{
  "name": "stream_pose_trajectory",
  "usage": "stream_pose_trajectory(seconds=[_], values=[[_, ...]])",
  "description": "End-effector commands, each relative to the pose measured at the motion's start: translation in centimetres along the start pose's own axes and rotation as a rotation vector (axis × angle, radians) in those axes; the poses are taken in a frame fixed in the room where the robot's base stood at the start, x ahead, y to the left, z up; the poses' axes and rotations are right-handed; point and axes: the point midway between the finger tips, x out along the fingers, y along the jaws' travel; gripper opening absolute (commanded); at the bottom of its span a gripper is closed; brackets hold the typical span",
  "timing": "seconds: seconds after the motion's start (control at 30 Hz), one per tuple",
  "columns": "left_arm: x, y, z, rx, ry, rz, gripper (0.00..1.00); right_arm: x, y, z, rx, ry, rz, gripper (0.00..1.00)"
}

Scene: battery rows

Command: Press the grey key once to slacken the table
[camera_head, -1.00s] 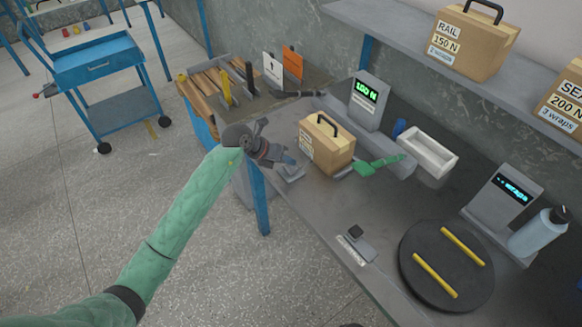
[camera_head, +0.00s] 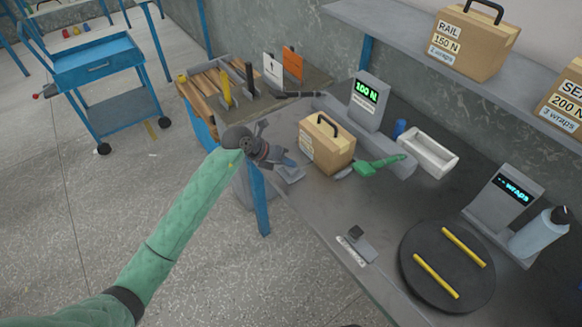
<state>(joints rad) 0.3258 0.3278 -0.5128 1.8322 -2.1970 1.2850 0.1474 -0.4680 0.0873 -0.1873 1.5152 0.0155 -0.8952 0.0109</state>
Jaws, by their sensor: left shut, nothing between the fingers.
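My left gripper (camera_head: 285,163) is shut and empty, pointing right and down at the near left part of the bench. Just under and beside its fingertips is a small grey key plate (camera_head: 292,174), partly covered by the gripper. I cannot tell whether they touch. A display (camera_head: 366,95) behind reads 100 N in green. A second small key unit (camera_head: 357,242), with a dark grey top and a white label, sits at the bench's front edge, left of the round dark table (camera_head: 418,244), which carries two yellow bars. My right gripper is not in view.
A cardboard box (camera_head: 335,155) with a black handle stands just right of my left gripper. Beside it lies a green-handled tool (camera_head: 378,165). A white tray (camera_head: 428,153), a "wraps" display (camera_head: 505,194) and a bottle (camera_head: 538,233) stand further right.

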Motion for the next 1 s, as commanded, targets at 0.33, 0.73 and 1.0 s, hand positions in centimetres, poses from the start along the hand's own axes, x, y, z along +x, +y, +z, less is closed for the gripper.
stream_pose_trajectory(seconds=[0.33,0.73,1.0], values=[[0.28,0.21,-0.23,0.0,0.001,0.0,0.0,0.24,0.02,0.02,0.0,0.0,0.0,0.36],[0.56,0.41,-0.43,0.0,0.001,0.0,0.0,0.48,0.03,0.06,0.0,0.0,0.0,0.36],[0.74,0.55,-0.58,0.0,0.001,0.0,0.0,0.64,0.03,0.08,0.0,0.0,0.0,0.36]])
